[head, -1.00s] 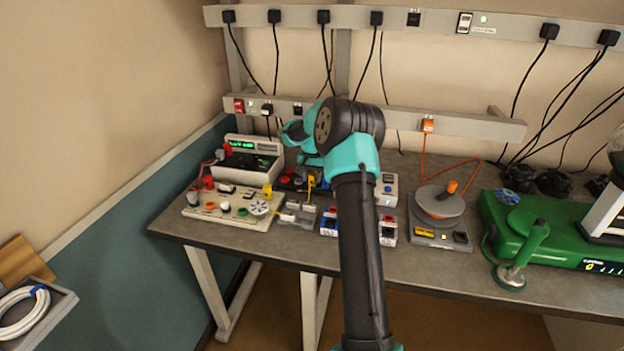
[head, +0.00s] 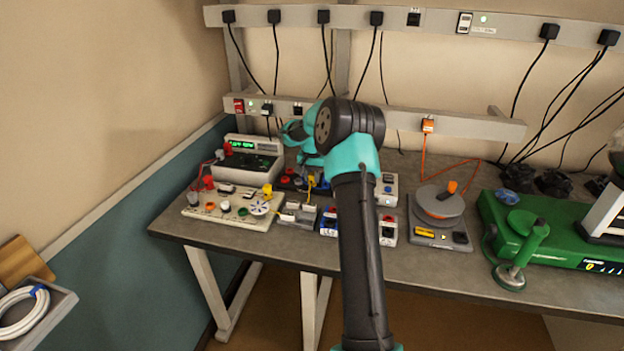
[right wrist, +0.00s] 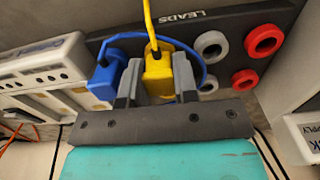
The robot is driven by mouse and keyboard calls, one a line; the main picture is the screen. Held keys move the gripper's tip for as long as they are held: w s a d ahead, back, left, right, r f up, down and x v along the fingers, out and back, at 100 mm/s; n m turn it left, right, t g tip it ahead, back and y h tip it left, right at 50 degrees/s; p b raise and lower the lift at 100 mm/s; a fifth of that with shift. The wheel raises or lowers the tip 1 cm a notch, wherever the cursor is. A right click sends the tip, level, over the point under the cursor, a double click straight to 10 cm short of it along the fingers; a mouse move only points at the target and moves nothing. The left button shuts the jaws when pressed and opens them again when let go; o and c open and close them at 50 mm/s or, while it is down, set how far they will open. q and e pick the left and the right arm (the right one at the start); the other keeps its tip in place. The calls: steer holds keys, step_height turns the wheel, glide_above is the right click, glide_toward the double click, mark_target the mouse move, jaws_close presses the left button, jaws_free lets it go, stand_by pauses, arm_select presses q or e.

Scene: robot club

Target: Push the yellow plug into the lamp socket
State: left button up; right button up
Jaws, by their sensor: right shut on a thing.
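The yellow plug (right wrist: 158,66) is between the two fingers of my right gripper (right wrist: 158,84), which is shut on it. A yellow cable rises from its top. The plug is at the dark strip marked LEADS (right wrist: 215,22); whether it sits in the strip or just above it I cannot tell. A blue plug (right wrist: 106,78) with a blue cable is right beside the left finger. In the head view the gripper's fingertips are mostly hidden by my arm; a bit of yellow lead (head: 311,181) shows left of it. I cannot make out which part is the lamp socket. My left gripper is not in view.
Grey sockets (right wrist: 211,46) and red sockets (right wrist: 264,40) lie right of the plug on the strip. Cables hang behind.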

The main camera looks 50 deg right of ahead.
mark_target(312, 174)
steer(key=shift+r, duration=1.2)
stand_by(0.6)
steer(key=shift+r, duration=1.7)
